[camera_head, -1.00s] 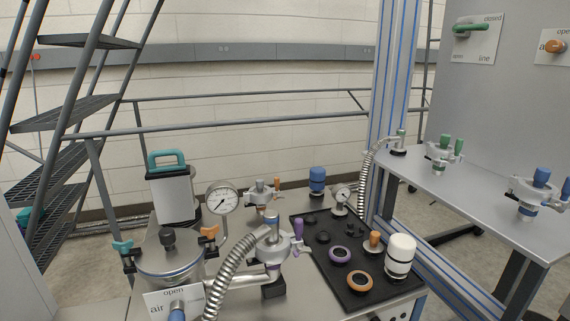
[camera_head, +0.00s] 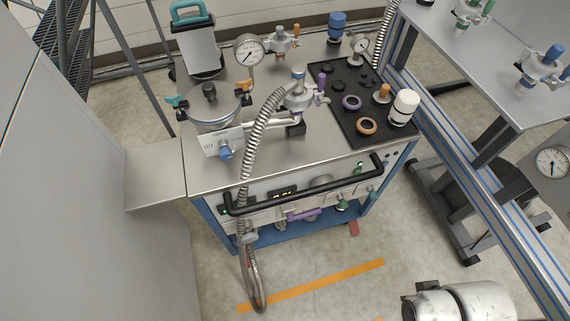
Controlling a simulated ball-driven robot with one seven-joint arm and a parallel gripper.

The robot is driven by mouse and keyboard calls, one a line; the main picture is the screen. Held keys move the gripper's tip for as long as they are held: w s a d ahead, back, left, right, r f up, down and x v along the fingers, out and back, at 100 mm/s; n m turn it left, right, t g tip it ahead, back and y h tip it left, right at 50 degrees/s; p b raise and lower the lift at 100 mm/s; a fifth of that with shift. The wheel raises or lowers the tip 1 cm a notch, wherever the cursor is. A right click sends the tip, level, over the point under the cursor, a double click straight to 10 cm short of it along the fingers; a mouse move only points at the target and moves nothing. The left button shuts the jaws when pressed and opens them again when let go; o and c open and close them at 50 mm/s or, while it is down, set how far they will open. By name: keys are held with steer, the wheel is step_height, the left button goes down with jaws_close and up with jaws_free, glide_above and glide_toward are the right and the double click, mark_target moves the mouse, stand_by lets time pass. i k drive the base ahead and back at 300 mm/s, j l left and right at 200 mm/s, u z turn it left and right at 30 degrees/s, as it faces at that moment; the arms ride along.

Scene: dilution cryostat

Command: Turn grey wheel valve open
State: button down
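I cannot pick out a grey wheel valve with certainty. A grey metal valve with a purple handle (camera_head: 298,97) stands on the cart top, joined to a ribbed metal hose (camera_head: 257,135). Another grey valve with an orange handle (camera_head: 282,43) stands farther back on the cart. Two more grey-bodied valves are on the bench at the right, one with blue handles (camera_head: 541,70) and one with green handles (camera_head: 471,13), the latter cut by the top edge. My gripper is not in view.
The steel cart (camera_head: 215,180) has a black front handle (camera_head: 308,192). A black mat (camera_head: 350,122) holds rings and a white bottle (camera_head: 403,108). A grey wall panel (camera_head: 70,150) stands at left. Floor with an orange stripe (camera_head: 315,285) is open in front; metal cylinders (camera_head: 460,300) lie lower right.

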mark_target(249, 236)
steer(key=u, duration=0.7)
